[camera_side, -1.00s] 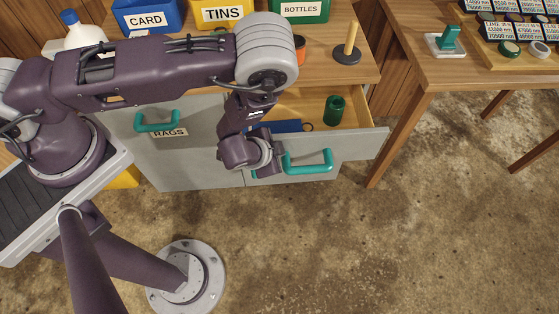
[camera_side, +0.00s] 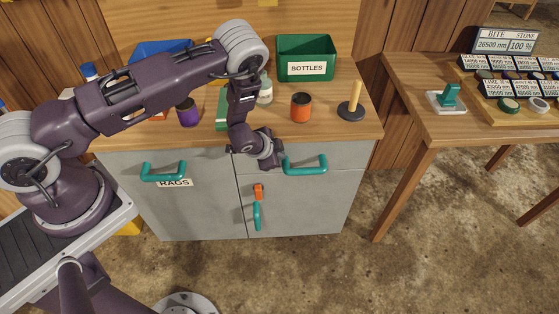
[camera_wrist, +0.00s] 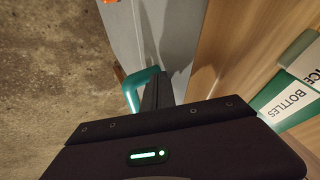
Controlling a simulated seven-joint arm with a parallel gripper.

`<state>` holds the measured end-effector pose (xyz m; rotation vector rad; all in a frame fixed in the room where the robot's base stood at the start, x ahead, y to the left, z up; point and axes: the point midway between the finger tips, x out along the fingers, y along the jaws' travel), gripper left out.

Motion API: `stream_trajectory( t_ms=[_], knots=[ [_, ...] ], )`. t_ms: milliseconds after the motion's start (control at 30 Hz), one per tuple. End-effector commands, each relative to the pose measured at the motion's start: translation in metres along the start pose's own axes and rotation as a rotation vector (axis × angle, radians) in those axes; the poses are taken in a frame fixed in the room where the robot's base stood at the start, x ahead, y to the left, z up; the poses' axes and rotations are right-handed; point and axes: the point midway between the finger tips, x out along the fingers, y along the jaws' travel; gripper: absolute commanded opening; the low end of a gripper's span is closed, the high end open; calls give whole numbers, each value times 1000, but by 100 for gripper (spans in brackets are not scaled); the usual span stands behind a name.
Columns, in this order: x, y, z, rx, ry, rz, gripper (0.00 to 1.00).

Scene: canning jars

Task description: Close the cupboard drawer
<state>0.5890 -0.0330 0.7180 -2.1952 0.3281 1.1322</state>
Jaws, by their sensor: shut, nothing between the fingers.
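The cupboard drawer (camera_side: 345,157) is at the upper right of the grey cupboard (camera_side: 205,210). Its front looks flush with the cupboard face, and no drawer inside shows. The drawer has a teal handle (camera_side: 306,170), which also shows in the wrist view (camera_wrist: 132,88). My gripper (camera_side: 280,160) is shut and empty, at the drawer front just left of the handle. In the wrist view its dark fingers (camera_wrist: 158,92) lie beside the handle. I cannot tell whether they touch the drawer front.
On the cupboard top stand an orange tin (camera_side: 301,108), a post on a dark base (camera_side: 351,110), a purple jar (camera_side: 188,113) and a green BOTTLES bin (camera_side: 306,50). A side table (camera_side: 440,125) stands at the right.

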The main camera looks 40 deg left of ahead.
Motion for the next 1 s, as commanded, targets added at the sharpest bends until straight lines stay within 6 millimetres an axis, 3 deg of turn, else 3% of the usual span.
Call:
stream_trajectory(
  t_ms=[233,400,700,867,1000],
  knots=[
    [-4,8,0,0,0,1,0],
    [-20,38,0,4,-1,3,0],
    [-97,35,0,-1,0,0,0],
    [-117,35,-1,-2,0,0,0],
    [-141,16,-23,-89,-8,-2,0]
  ],
)
